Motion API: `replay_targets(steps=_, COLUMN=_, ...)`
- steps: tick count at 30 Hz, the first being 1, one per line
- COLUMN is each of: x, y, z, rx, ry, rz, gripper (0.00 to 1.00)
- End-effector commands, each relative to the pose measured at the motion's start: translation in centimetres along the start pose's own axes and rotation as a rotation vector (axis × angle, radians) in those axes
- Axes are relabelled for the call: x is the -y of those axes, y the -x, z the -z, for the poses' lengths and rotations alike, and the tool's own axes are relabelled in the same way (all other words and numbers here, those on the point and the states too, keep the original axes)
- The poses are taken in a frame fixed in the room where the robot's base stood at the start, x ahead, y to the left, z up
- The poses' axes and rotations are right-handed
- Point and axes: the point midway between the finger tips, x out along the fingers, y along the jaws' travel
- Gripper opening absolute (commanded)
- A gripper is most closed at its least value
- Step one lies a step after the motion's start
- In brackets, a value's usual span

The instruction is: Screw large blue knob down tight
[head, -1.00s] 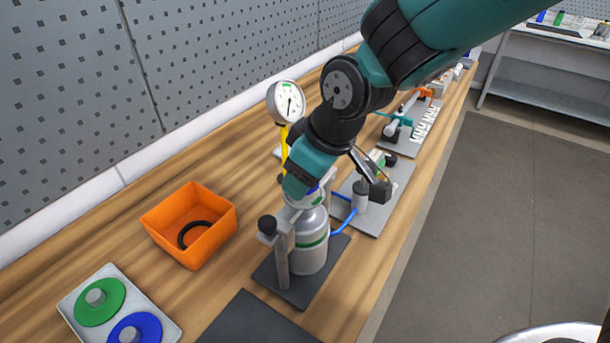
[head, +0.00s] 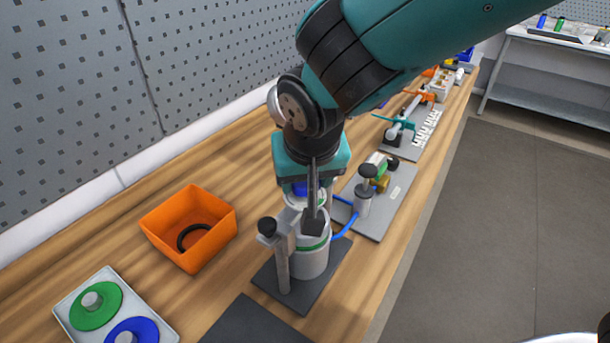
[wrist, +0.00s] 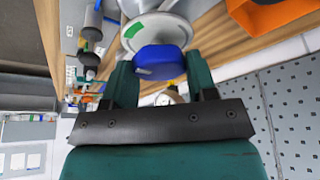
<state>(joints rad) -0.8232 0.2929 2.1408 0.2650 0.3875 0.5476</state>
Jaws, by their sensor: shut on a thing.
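The large blue knob (head: 300,188) sits on top of the silver drum (head: 311,262), mostly covered by my wrist in the head view. In the wrist view the blue knob (wrist: 160,62) lies between my two teal fingers, above the drum's pale round lid (wrist: 153,32). My gripper (wrist: 160,80) is shut on the knob. In the head view my gripper (head: 302,185) points down over the drum. The knob's thread and any gap beneath it are hidden.
An orange bin (head: 160,236) holds a black ring. A tray (head: 68,322) carries green and blue discs. A blue hose (head: 345,225) and a valve plate (head: 386,212) are at right.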

Motion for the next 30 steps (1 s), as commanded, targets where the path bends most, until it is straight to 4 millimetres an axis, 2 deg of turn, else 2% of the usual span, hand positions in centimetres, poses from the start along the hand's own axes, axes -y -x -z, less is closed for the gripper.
replay_targets(steps=8, x=0.07, y=0.27, z=0.36, rx=-0.01, ry=-0.071, rz=-0.024, gripper=0.28)
replay_targets(steps=22, x=0.06, y=0.32, z=0.43, rx=-0.011, ry=-0.081, rz=-0.028, gripper=0.28)
replay_targets(steps=23, x=0.06, y=0.32, z=0.43, rx=-0.011, ry=-0.081, rz=-0.028, gripper=0.59)
replay_targets(steps=25, x=0.07, y=0.29, z=0.38, rx=-0.01, ry=-0.08, rz=-0.028, gripper=0.75)
replay_targets(steps=26, x=0.06, y=0.27, z=0.35, rx=-0.009, ry=-0.08, rz=-0.028, gripper=0.78)
replay_targets(steps=30, x=0.06, y=0.17, z=0.23, rx=-0.006, ry=-0.078, rz=-0.029, gripper=0.78)
